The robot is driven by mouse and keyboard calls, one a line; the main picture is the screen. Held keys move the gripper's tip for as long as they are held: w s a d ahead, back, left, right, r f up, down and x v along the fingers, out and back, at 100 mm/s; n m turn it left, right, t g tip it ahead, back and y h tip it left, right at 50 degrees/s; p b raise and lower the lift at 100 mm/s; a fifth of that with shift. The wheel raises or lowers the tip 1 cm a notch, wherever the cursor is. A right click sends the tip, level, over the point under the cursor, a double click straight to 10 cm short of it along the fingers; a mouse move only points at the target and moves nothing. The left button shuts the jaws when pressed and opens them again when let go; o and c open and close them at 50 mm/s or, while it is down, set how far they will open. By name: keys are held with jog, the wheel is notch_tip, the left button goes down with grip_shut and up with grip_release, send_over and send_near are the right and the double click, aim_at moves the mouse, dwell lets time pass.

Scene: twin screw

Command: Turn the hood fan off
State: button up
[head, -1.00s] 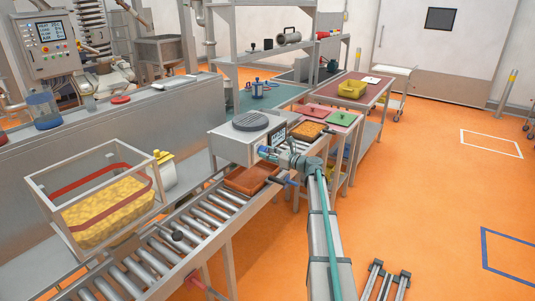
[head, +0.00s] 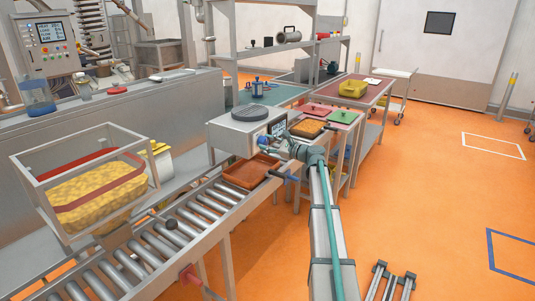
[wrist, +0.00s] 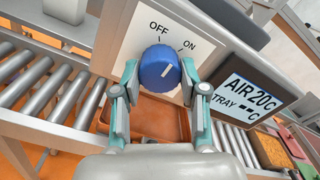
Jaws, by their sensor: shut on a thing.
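A round blue knob (wrist: 158,75) with a white pointer mark sits on a white panel (wrist: 137,25) in the wrist view. OFF is printed at its upper left and ON at its upper right. The pointer slants up and right, towards the ON side. My gripper (wrist: 159,70) has one finger on each side of the knob and is shut on it. In the head view the panel belongs to a pale box (head: 228,138) with a dark round grille on top. My gripper (head: 267,142) is at its right front face, where the knob is mostly hidden.
A display (wrist: 248,98) reading AIR 20C is right of the knob. An orange-brown tray (head: 250,173) lies on the roller conveyor (head: 165,243) below the box. A clear-sided bin (head: 85,185) of yellow pieces stands left. Open orange floor (head: 430,180) lies right.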

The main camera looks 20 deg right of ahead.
jog(key=n+b, duration=0.1)
jog(key=b, duration=0.1)
jog(key=n+b, duration=0.3)
jog(key=shift+f+b, duration=0.25)
jog(key=shift+b, duration=0.15)
jog(key=n+b, duration=0.2)
jog(key=shift+r+n+b, duration=0.2)
jog(key=shift+n+b, duration=0.1)
jog(key=shift+r, duration=0.1)
jog(key=o, duration=1.1)
jog(key=shift+o, duration=0.2)
jog(key=v, duration=1.2)
jog(key=shift+n, duration=0.3)
